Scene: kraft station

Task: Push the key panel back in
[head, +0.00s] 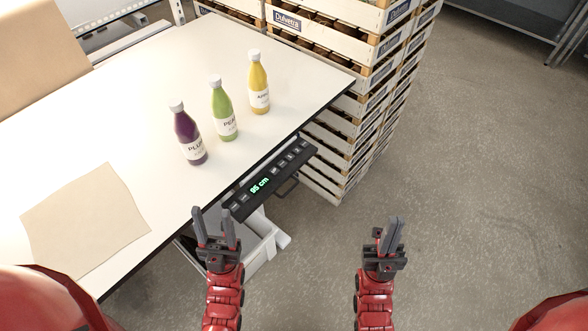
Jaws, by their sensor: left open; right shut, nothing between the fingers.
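The key panel (284,167) is a narrow black unit at the table's right-hand edge, with a row of grey keys and a green display reading about 95 cm. It sticks out from under the white tabletop (158,75). A dark handle-like loop shows beneath it. My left gripper (214,222) is open and empty, just left of and below the panel's near end; I cannot tell whether it touches the panel. My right gripper (391,230) is shut and empty, apart from the panel, over the floor to its right.
Plum (188,138), green (223,112) and yellow (259,86) bottles stand upright on the table. A brown paper sheet (85,220) lies at the near left, and a cardboard box (40,50) stands behind it. Stacked crates (360,110) rise beyond the table. The floor (480,150) at right is clear.

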